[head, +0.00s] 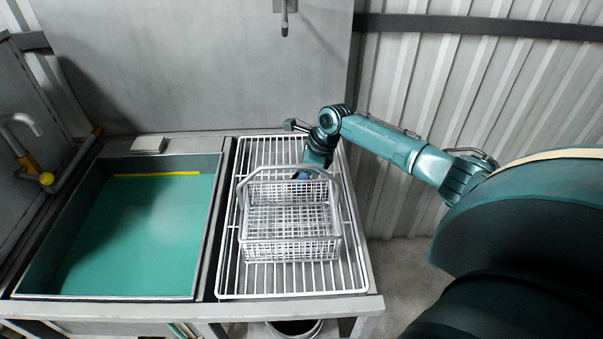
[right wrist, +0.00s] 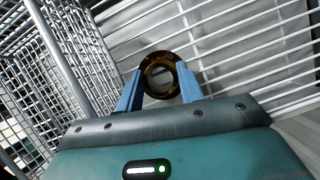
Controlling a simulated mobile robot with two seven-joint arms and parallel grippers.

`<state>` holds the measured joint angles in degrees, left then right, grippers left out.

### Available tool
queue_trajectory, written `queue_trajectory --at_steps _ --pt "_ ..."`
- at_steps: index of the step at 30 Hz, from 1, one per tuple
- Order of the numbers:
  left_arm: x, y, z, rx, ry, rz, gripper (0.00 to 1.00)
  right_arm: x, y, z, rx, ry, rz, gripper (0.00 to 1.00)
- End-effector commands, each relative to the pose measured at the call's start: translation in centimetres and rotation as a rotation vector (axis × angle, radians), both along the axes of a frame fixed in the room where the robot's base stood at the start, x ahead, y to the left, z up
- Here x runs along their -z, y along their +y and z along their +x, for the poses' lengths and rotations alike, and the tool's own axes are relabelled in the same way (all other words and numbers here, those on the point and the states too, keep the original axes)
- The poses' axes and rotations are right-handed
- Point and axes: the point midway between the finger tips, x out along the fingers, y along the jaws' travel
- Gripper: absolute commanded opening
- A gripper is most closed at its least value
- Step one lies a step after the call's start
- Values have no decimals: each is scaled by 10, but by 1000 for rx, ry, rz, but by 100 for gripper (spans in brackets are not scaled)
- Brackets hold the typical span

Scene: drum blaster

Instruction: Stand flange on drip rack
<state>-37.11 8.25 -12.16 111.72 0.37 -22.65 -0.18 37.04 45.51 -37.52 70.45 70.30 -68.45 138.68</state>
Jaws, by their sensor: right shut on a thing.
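The flange (right wrist: 161,56), a dark ring with a bronze-brown rim, is between the two blue fingers of my right gripper (right wrist: 160,74). My right gripper is shut on it, with its open hole facing the wrist camera. The white wire drip rack (right wrist: 243,45) lies beyond the flange. I cannot tell whether they touch. In the head view, my right gripper (head: 304,173) is over the drip rack (head: 290,295), behind the wire basket's handle. The flange cannot be made out there. My left gripper is not in view.
A grey wire basket (head: 290,249) stands on the rack, close to the left of my right gripper. A sink with green liquid (head: 140,235) is left of the rack. Bare rack bars lie along the right side. A corrugated wall (head: 410,90) rises behind.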

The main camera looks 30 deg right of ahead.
Motion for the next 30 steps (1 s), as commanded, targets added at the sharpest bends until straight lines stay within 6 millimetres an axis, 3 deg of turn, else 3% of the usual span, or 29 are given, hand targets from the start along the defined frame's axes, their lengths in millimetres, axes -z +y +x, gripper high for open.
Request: queue_trajectory --at_steps 9,10,18,26,30 --pt "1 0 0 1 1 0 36 13 1 -2 -3 6 -4 2" --pt "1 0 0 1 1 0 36 15 1 -4 -4 10 -5 38" --pt "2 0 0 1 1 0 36 17 1 -4 -5 12 -5 59" --pt "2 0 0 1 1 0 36 16 2 -4 -5 11 -6 59" --pt "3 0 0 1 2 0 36 2 1 -4 -5 11 -6 59"
